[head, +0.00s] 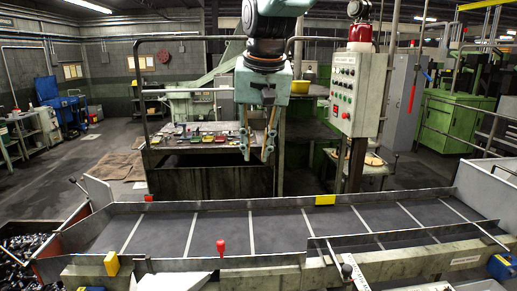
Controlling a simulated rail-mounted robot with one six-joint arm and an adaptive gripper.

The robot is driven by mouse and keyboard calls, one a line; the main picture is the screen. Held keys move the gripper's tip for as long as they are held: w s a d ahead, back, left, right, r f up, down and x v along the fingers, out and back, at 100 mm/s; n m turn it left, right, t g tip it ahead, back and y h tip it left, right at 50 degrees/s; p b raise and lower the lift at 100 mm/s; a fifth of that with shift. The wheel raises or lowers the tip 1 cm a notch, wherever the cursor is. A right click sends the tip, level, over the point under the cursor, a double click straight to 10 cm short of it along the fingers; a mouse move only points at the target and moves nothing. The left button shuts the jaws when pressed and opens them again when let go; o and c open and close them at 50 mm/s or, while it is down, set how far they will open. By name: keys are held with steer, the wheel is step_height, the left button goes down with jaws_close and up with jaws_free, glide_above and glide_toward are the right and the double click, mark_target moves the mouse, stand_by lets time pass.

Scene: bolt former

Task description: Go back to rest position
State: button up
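My gripper (257,148) hangs pointing down from my arm near the top middle of the head view. Its two fingers are apart, with nothing visible between them. It shows in front of the bolt former's green bench and above the far edge of the long dark conveyor tray (285,231). It does not appear to touch anything.
A control panel (357,95) with a red lamp stands just right of my gripper. Metal rails and low walls edge the conveyor tray. A bin of bolts (25,248) is at the lower left. A red knob (220,246) rises at the tray's near edge. Open floor lies left.

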steer(key=s+d+b, duration=0.1)
steer(key=s+d, duration=0.8)
steer(key=s+d+f+b, duration=0.1)
steer(key=s+d+f, duration=0.3)
steer(key=s, duration=0.7)
steer(key=s+d+f+b, duration=0.1)
steer(key=s+d+f, duration=0.3)
steer(key=s, duration=0.7)
steer(key=s+d+f+h+b, duration=0.1)
steer(key=s+d+f, duration=0.3)
steer(key=s, duration=0.6)
steer(key=shift+s+d+b, duration=0.4)
steer(key=shift+d+b, duration=0.2)
steer(key=shift+d, duration=0.05)
